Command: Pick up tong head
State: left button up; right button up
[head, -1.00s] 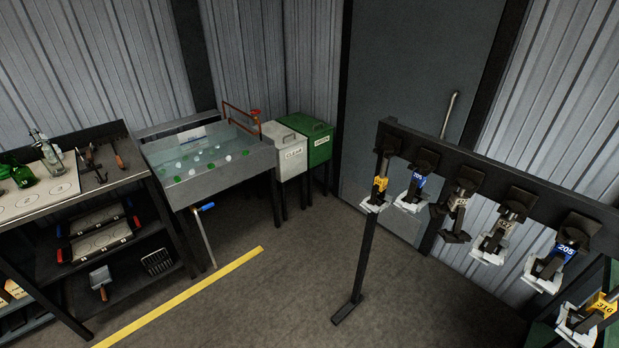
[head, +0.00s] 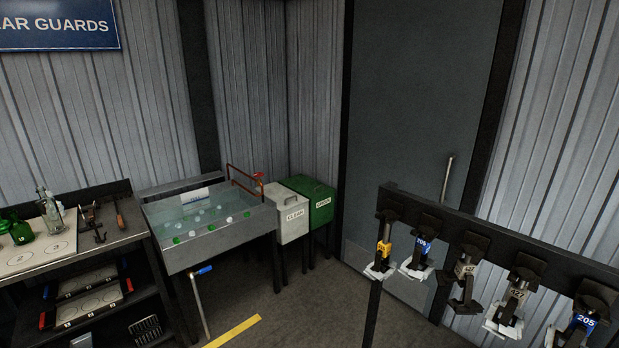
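Several tong heads hang in a row from a dark rack on the right of the head view. From the left they are one with a yellow label (head: 384,250), one with a blue label (head: 421,250), a dark one with a grey label (head: 465,271), a grey-labelled one with pale jaws (head: 514,297), and one with a blue label reading 205 (head: 583,321), cut by the lower edge. Neither of my grippers is in view.
A workbench (head: 60,262) with bottles and hand tools stands at the left. A water tank (head: 217,248) and bins marked CLEAR (head: 292,216) and GREEN (head: 321,208) stand along the back wall. Floor is clear between the tank and rack.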

aim_at(518, 290)
jog(key=z, duration=1.4)
